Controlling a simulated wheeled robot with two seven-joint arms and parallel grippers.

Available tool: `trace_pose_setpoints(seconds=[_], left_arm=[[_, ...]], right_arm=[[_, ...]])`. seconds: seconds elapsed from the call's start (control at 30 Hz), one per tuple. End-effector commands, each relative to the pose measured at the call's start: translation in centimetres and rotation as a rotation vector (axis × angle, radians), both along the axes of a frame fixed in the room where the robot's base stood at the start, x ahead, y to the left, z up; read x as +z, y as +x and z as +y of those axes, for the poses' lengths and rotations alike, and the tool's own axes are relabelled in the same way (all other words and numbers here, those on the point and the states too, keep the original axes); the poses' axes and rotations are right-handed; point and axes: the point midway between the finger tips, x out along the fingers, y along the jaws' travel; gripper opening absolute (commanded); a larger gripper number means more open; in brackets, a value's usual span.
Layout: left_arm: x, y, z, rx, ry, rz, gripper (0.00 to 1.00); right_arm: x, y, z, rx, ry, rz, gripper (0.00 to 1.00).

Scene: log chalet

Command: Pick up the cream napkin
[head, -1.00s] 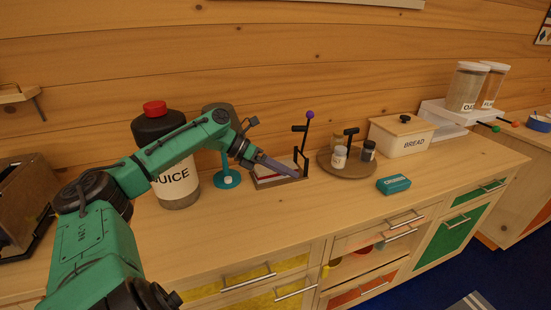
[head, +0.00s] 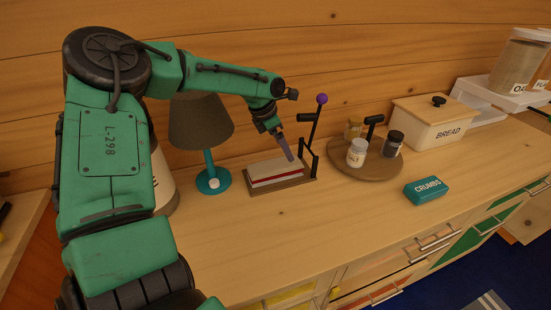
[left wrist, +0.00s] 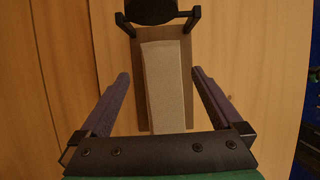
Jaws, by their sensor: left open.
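The cream napkin (head: 274,168) lies on top of a small stack with a red layer under it, in a wooden holder (head: 284,186) on the counter. In the left wrist view the napkin (left wrist: 165,85) is a pale strip lying lengthwise between the two fingers, with the holder's wood around it. My left gripper (head: 287,150) is open just above the right end of the stack. Its fingers (left wrist: 160,78) stand apart on either side of the napkin; whether they touch anything is not clear. My right gripper is not in view.
A black lever with a purple knob (head: 322,99) rises at the holder's right end. A lamp (head: 208,160) stands left of it. A round board (head: 365,172) with jars, a bread box (head: 433,123) and a crumbs box (head: 427,190) are to the right. The counter in front is clear.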

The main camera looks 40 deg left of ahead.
Motion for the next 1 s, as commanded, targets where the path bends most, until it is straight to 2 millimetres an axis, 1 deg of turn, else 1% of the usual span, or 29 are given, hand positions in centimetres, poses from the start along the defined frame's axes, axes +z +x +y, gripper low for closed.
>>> trace_pose_setpoints(seconds=[0.13,0.2,0.3,0.77,0.8,0.87,0.9,0.97,1.0], left_arm=[[-2.1,0.6,-0.5,-0.001,0.001,0.006,1.00],[-3.4,1.0,-0.7,0.000,0.002,0.004,1.00],[-4.6,1.5,-0.9,0.000,0.002,0.001,1.00],[-5.0,1.6,-0.9,0.001,0.000,-0.002,1.00],[-5.0,1.7,-0.9,0.001,0.000,-0.002,0.96],[-5.0,1.7,-0.9,0.001,0.000,-0.002,0.73],[-5.0,1.6,-0.9,0.000,0.000,-0.001,0.58],[-5.0,1.6,-0.9,0.001,0.000,-0.001,0.35],[-5.0,1.6,-0.9,0.001,0.000,-0.001,0.27]], right_arm=[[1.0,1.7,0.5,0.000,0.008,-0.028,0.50],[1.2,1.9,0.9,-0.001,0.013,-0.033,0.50],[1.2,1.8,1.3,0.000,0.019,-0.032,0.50],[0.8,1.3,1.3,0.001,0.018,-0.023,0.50],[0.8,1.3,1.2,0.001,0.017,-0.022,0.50],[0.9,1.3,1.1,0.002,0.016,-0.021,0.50],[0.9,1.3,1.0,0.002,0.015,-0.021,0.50],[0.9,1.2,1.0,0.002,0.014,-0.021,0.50],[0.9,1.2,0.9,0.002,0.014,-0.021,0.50]])
